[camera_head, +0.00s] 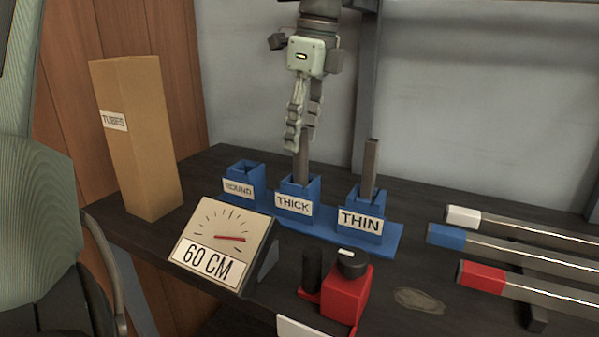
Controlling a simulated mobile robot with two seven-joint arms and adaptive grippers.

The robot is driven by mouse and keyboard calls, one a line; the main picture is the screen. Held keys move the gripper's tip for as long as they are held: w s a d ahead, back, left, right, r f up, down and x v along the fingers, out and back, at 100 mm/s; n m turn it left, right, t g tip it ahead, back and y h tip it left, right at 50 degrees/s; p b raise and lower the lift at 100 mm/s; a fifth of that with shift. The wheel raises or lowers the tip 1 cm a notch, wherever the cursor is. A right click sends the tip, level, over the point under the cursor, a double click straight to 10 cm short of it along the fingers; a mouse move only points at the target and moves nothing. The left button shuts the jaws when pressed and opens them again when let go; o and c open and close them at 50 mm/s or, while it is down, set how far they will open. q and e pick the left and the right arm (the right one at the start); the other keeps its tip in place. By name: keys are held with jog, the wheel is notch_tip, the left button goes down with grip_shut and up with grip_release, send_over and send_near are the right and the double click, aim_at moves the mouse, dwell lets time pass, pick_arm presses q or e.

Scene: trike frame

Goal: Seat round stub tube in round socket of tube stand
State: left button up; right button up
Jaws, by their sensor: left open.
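The blue tube stand (385,243) stands on the dark bench with three sockets labelled ROUND, THICK and THIN. The round socket (243,176) at its left end looks empty. A brown tube (303,165) stands upright in the THICK socket, and another brown tube (370,168) stands in the THIN socket. My left gripper (302,145) points down above the THICK socket, open, with its fingers around or just in front of the upper part of that tube; contact cannot be told. I cannot clearly identify a round stub tube. My right gripper is not in view.
A tall cardboard box (150,150) labelled TUBES stands left. A dial (222,240) reading 60 CM is in front of the stand. A red block with a black knob (346,290) and a dark cylinder (312,268) are nearby. White, blue and red-ended bars (530,250) lie at right.

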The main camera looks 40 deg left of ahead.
aim_at(294, 177)
pick_arm(q)
jog(key=f, duration=0.4)
jog(key=shift+s+a+f, duration=0.1)
jog(key=shift+s+a, duration=0.1)
jog(key=shift+s, duration=0.15)
jog(key=shift+c, duration=0.4)
grip_shut()
